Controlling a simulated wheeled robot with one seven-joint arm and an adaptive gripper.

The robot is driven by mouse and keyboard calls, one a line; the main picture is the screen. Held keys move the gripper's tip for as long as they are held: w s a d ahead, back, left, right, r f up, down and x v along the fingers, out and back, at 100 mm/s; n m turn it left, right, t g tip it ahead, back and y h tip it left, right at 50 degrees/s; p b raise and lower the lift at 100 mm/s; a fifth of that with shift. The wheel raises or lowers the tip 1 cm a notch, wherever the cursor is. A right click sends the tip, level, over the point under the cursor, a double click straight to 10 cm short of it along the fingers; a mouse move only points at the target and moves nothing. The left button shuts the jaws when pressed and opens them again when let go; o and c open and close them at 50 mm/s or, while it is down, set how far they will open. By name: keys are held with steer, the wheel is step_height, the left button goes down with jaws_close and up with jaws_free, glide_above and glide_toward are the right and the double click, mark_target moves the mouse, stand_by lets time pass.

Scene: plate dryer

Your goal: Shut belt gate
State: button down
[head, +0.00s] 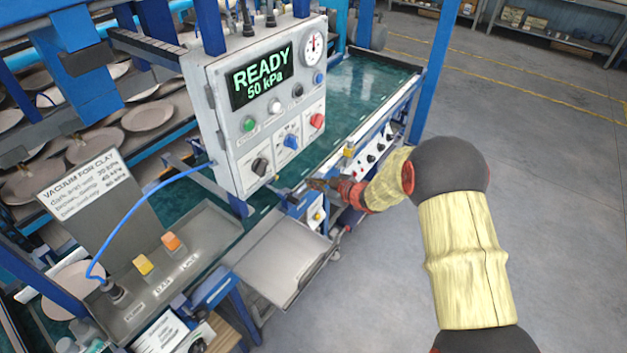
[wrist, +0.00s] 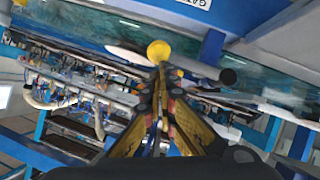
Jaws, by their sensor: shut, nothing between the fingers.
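My gripper (head: 318,184) is at the belt's edge, just below and right of the control panel. In the wrist view its fingers (wrist: 160,82) are closed together, with nothing seen between them. A round yellow knob (wrist: 159,50) shows just beyond the fingertips; I cannot tell whether they touch it. Near it is a light bar with a dark round end (wrist: 228,76). A white label partly reading "GAT" (wrist: 198,2) sits on a blue part at the top edge. The green belt (head: 345,95) runs behind the panel. The gate itself is not clearly made out, nor its position.
The control panel (head: 262,110) reads "READY 50 kPa" and stands close left of my gripper. A grey metal tray (head: 275,252) juts out below. Racks of plates (head: 147,117) stand at left, and a blue hose (head: 140,205) loops nearby. The floor (head: 540,180) at right is clear.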

step_height(320, 180, down, 12)
steer(key=s+a+m+g+y+p, duration=0.2)
steer(key=m+g+y+p, duration=0.4)
steer(key=m, duration=0.4)
steer(key=shift+s+r, duration=0.2)
steer(key=shift+s, duration=0.15)
steer(key=shift+a, duration=0.1)
stand_by(0.7)
steer(key=shift+r, duration=0.1)
